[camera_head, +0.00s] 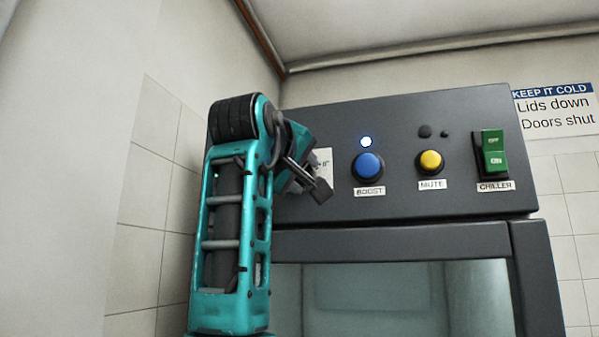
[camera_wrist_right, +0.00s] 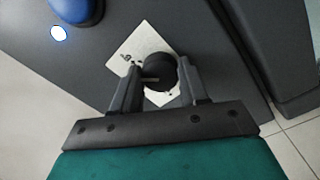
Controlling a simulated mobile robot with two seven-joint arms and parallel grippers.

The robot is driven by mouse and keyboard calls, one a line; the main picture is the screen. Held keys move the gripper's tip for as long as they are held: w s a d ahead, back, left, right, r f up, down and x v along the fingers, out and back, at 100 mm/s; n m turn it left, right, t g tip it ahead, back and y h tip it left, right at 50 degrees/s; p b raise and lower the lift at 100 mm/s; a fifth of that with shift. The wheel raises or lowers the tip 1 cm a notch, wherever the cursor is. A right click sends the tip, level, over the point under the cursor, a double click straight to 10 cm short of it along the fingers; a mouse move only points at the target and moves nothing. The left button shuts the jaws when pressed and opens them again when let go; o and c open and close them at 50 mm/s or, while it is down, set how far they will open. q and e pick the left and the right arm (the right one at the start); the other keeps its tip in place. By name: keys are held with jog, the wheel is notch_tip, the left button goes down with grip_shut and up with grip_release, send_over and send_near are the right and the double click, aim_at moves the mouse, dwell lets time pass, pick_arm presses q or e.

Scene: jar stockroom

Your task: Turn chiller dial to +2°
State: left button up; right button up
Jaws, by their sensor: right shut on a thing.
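The chiller dial (camera_wrist_right: 158,72) is a dark round knob on a pale scale plate (camera_wrist_right: 139,42), seen in the right wrist view. My right gripper (camera_wrist_right: 160,78) has its two fingers on either side of the dial and is shut on it. Most markings on the plate are too small or covered to read, so I cannot tell the dial's setting. In the head view my right gripper (camera_head: 318,192) is at the left end of the dark control panel (camera_head: 300,122). There the dial is hidden and only part of the scale plate (camera_head: 324,160) shows. My left gripper is not in view.
Right of the dial are a blue BOOST button (camera_head: 368,167) with a lit lamp (camera_head: 366,141), a yellow MUTE button (camera_head: 430,161) and a green CHILLER switch (camera_head: 495,153). A glass-fronted door (camera_head: 390,295) is below the panel. A tiled wall stands at the left.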

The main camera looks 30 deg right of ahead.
jog(key=n+b, duration=0.1)
jog(key=n, duration=0.9)
jog(key=n+t+b, duration=0.1)
jog(key=n+b, duration=0.1)
jog(key=n, duration=0.9)
jog(key=shift+r+y, duration=0.1)
jog(key=shift+y, duration=0.3)
jog(key=o, duration=1.1)
jog(key=shift+c, duration=0.2)
